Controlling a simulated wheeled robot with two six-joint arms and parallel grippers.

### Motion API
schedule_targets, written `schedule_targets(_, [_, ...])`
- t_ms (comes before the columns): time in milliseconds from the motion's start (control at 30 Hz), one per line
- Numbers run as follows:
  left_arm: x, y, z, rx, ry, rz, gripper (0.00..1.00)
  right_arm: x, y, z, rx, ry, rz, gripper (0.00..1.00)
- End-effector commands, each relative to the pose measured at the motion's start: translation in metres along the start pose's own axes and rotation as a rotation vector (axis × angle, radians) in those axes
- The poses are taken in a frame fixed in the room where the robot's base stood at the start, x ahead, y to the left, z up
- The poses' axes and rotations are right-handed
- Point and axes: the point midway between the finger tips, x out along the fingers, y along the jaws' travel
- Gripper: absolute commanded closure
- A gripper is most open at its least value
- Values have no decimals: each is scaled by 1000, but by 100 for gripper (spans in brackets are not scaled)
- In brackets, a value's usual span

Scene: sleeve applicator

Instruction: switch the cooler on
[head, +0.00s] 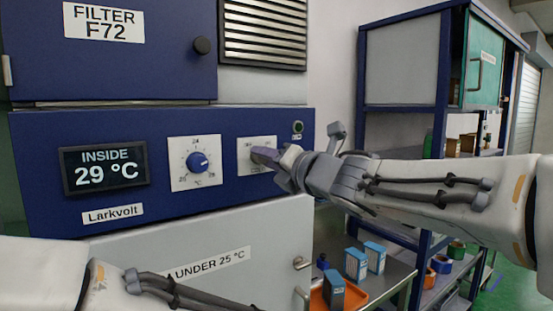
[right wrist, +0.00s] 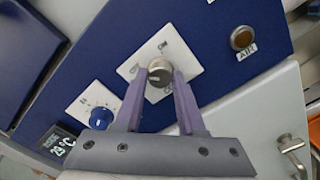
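The cooler's blue control panel (head: 225,180) has a display (head: 104,168) reading INSIDE 29 °C. In the head view the right gripper (head: 262,155) covers the knob. My left forearm (head: 40,275) shows at lower left, its gripper out of view.
A blue dial (head: 197,162) sits left of the knob plate. A round button (right wrist: 241,38) labelled AIR is nearby on the panel. Below is a grey door (head: 220,235) with handles at its right edge. An orange tray (head: 318,302) with boxes stands lower right, before blue shelving (head: 444,60).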

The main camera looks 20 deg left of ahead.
Motion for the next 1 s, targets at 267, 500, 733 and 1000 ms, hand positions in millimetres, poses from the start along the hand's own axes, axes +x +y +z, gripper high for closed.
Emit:
schedule_targets(267, [0, 0, 0, 0, 0, 0, 100, 0, 0, 0, 14, 0, -1, 100])
schedule_targets(500, [-3, 0, 0, 0, 0, 0, 100, 0, 0, 0, 113, 0, -1, 100])
schedule_targets(733, [-8, 0, 0, 0, 0, 0, 100, 0, 0, 1, 299, 0, -2, 100])
schedule_targets(1000, [-15, 1, -1, -1, 0, 0, 100, 0, 0, 1, 557, 0, -2, 100])
